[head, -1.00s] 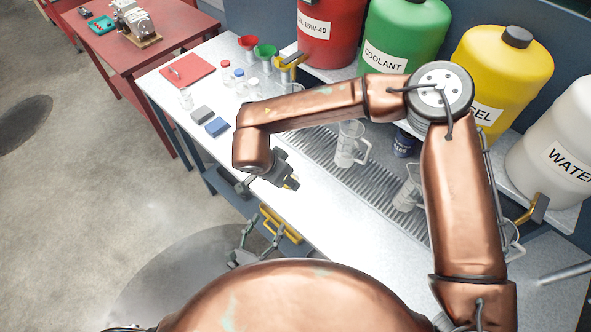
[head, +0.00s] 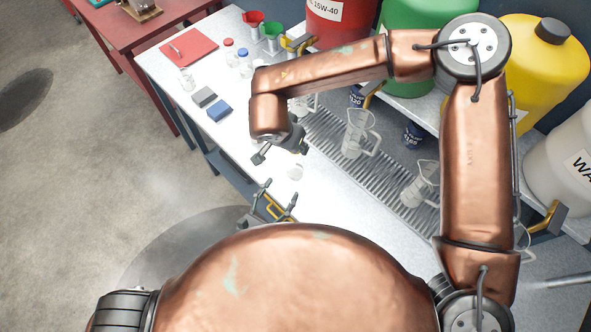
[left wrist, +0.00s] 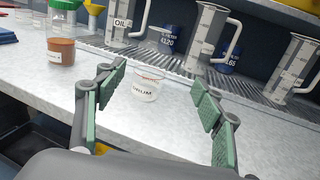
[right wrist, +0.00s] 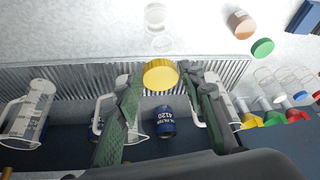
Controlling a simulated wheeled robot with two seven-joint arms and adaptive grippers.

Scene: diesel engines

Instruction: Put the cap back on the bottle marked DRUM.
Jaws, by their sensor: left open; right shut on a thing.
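The clear bottle marked DRUM (left wrist: 146,88) stands uncapped and upright on the bench in the left wrist view. It also shows small in the head view (head: 295,172). My left gripper (head: 280,191) is open and empty at the bench's front edge, its fingers pointing at the bottle, apart from it. My right gripper (head: 281,152) is above the bench, shut on a yellow cap (right wrist: 161,74). In the right wrist view a clear vessel (right wrist: 155,16), apparently the bottle, is beyond the cap, apart from it. The cap is hidden in the head view.
A brown jar (left wrist: 61,51) stands left of the bottle; a green cap (right wrist: 262,47) shows near it. Clear jugs (head: 358,135) stand on the grating behind. Blue cans (right wrist: 165,121) are farther back. Bench in front of the bottle is clear.

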